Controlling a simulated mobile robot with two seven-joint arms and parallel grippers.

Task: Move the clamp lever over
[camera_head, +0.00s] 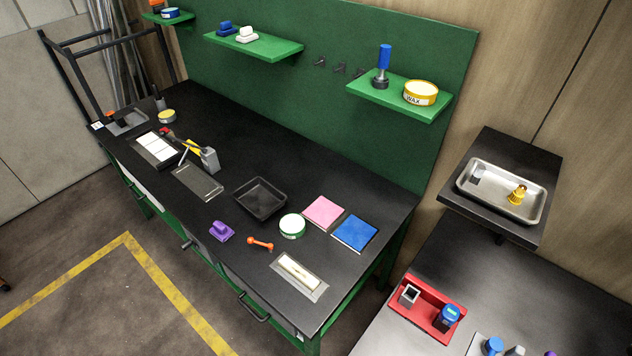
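A small clamp-like device stands on the black workbench (320,190), left of the middle. It shows a grey block (210,160), a yellow part (193,147), a thin pale bar (184,154) and a red end (168,133) at its upper left. The parts overlap, and I cannot tell for sure which is the clamp lever or how it is set. Neither of my grippers is in view, and nothing touches the device.
A black tray (260,199), a green-and-white tin (292,226), pink (323,212) and blue (355,233) pads, a purple block (221,231) and an orange piece (260,243) lie to the right. Green shelves (253,47) overhang the back. The floor in front is clear.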

